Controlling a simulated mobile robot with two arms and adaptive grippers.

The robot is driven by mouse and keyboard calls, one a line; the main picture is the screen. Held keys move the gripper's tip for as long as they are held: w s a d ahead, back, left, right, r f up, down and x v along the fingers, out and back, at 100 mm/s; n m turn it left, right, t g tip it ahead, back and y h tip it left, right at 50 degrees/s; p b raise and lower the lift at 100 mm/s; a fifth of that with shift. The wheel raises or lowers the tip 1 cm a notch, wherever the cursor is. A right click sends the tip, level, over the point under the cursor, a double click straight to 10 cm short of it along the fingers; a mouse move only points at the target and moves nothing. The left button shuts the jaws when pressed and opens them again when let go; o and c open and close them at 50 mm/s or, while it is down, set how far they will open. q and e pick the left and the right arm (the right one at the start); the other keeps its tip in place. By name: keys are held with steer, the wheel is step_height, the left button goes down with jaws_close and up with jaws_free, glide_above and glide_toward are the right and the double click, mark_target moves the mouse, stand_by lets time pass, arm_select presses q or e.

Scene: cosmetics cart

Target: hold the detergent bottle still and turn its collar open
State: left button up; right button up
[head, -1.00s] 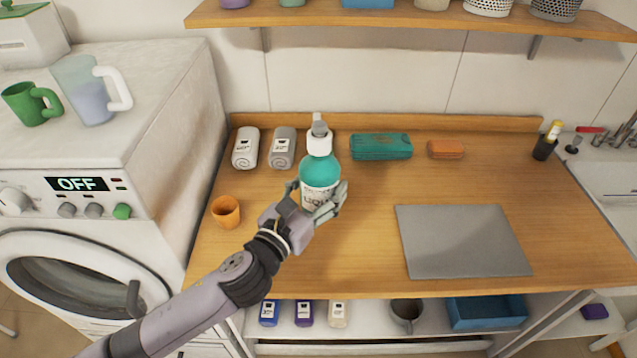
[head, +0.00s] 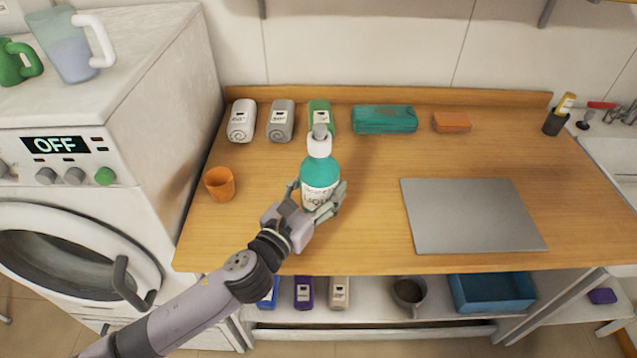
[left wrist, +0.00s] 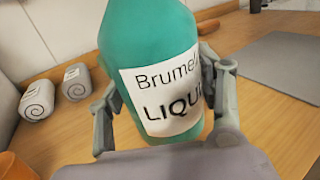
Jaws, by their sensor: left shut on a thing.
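The detergent bottle (head: 319,174) is teal with a white label and a white collar and pump top (head: 319,142). It is roughly upright over the front middle of the wooden counter. My left gripper (head: 322,205) is shut around the lower part of the bottle, with a finger on each side of it. In the left wrist view the bottle (left wrist: 150,45) fills the middle and its label reads "Brumel... LIQU". Its top is out of that view. I cannot tell whether its base touches the counter. My right gripper is not in view.
Rolled towels (head: 242,121), a teal case (head: 385,119) and an orange block (head: 452,122) line the counter's back. An orange cup (head: 219,183) stands left, a grey board (head: 470,216) lies right. The washing machine (head: 150,90) is at left. Bare counter lies between bottle and board.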

arm_select(q)
steer(key=shift+f+b, duration=1.7)
steer(key=shift+f, duration=0.8)
steer(key=shift+f, duration=0.25)
